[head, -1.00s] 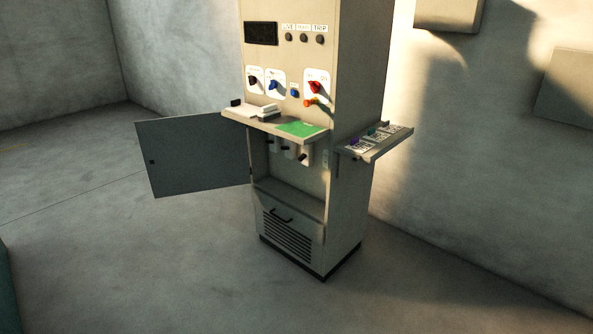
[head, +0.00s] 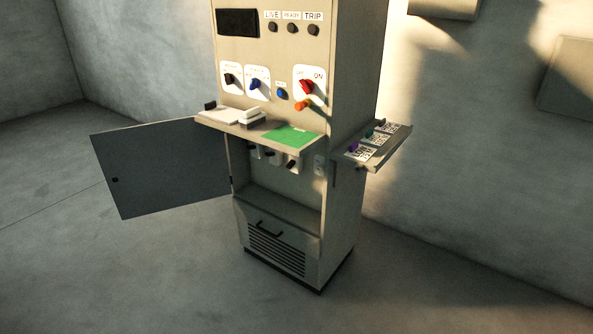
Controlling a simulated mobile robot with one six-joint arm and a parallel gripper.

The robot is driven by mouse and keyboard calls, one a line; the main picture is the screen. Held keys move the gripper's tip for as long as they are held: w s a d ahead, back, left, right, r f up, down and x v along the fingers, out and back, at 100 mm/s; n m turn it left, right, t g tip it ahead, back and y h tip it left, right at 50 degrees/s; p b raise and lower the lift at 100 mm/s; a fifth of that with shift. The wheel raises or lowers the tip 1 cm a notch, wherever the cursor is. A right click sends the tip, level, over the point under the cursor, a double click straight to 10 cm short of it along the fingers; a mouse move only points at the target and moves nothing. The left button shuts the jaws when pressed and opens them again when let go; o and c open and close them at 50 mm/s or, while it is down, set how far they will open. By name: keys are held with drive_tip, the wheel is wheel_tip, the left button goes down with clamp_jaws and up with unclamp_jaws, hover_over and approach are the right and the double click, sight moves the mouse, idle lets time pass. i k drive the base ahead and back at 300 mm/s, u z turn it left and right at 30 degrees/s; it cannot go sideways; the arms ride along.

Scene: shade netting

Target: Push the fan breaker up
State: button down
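Several breakers with black levers sit in a row in the open compartment under the cabinet's shelf in the head view. A left one (head: 254,149), a middle one (head: 273,156) and a right one (head: 293,163) show. Their labels are too small or hidden to read, so I cannot tell which is the fan breaker. The shelf above partly hides their tops. The levers appear to stick out toward the front, and their exact positions are unclear. My gripper is not in view.
The cabinet door (head: 165,170) stands wide open to the left. A front shelf with a green pad (head: 291,136) juts out above the breakers. A side shelf (head: 385,149) holds labelled tags. Floor in front is clear.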

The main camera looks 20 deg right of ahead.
sight(292, 162)
drive_tip(key=i, duration=0.6)
drive_tip(key=u, duration=0.7)
drive_tip(key=i, duration=0.5)
drive_tip(key=u, duration=0.3)
